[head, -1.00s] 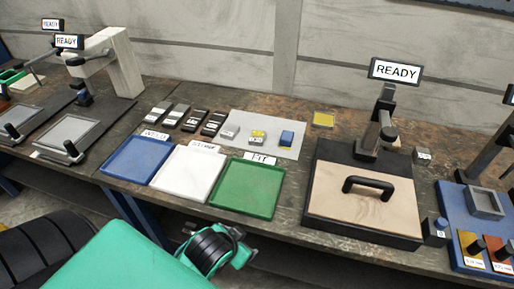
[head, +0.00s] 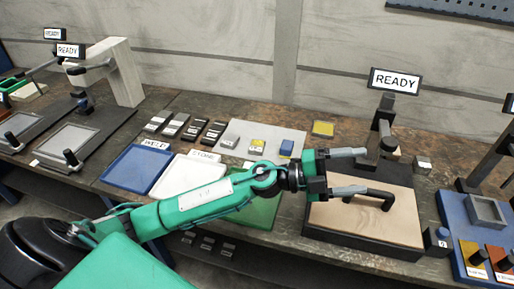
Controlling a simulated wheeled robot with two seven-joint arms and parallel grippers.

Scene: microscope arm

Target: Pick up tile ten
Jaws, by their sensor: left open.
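Several small tiles lie on the bench; their labels are too small to read, so I cannot tell which is tile ten. A row of dark tiles (head: 193,129) lies behind the trays. A grey tile (head: 231,141), a yellow and white tile (head: 257,145) and a blue tile (head: 287,148) rest on a pale sheet. A yellow tile (head: 323,129) lies right of the sheet. My left gripper (head: 354,172) is open and empty, its fingers pointing right, in front of the microscope stand and over its wooden board. My right gripper is not in view.
A blue tray (head: 140,168), a white tray (head: 178,176) and a green tray (head: 262,214), partly hidden by my arm, line the front. The wooden board (head: 400,215) has a black handle (head: 378,199). A READY sign (head: 395,82) stands behind it. A blue fixture (head: 455,215) stands right.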

